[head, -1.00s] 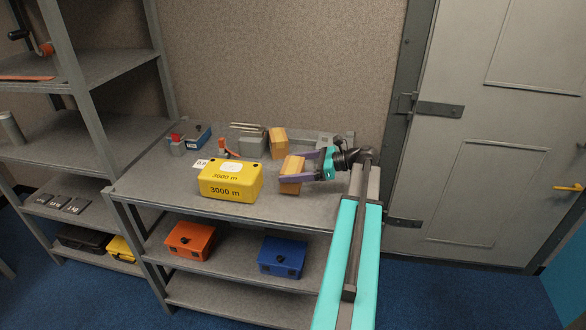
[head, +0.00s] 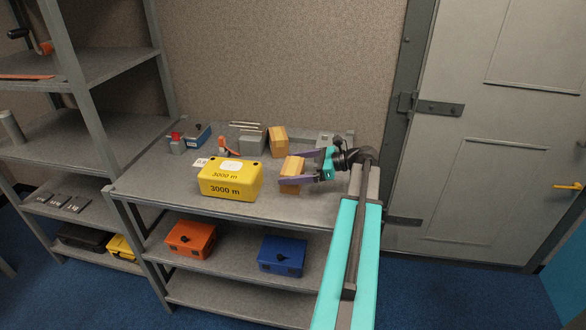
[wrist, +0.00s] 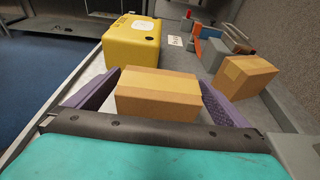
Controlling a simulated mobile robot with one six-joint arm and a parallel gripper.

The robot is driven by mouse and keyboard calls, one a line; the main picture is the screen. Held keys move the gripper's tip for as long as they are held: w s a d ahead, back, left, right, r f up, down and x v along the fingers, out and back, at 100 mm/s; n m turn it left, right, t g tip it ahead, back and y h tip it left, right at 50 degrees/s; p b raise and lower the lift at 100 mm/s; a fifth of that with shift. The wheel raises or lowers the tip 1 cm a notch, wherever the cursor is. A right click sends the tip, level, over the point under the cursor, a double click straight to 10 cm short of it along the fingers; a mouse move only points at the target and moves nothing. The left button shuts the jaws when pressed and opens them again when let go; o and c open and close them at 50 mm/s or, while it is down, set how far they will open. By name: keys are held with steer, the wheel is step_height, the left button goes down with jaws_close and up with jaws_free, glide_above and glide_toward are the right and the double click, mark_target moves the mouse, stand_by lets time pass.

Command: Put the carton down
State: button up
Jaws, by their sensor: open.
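A brown cardboard carton (head: 291,169) sits on the grey table top, to the right of the yellow case. My gripper (head: 287,167) is around it, with one purple finger on the far side and one on the near side. In the wrist view the carton (wrist: 158,94) lies between the two spread fingers of my gripper (wrist: 160,78). Small gaps show between it and the fingers, so the jaws are open. The carton looks level and upright. Its underside is hidden from view.
A yellow case (head: 230,182) marked 3000 m stands left of the carton. A second carton (head: 278,142) stands behind, beside a grey block (head: 252,143). Small tools and boxes sit at the back left. Bare table top lies in front of the carton.

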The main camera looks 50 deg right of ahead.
steer(key=b+v, duration=0.1)
steer(key=v, duration=1.1)
steer(key=shift+r, duration=0.1)
stand_by(0.5)
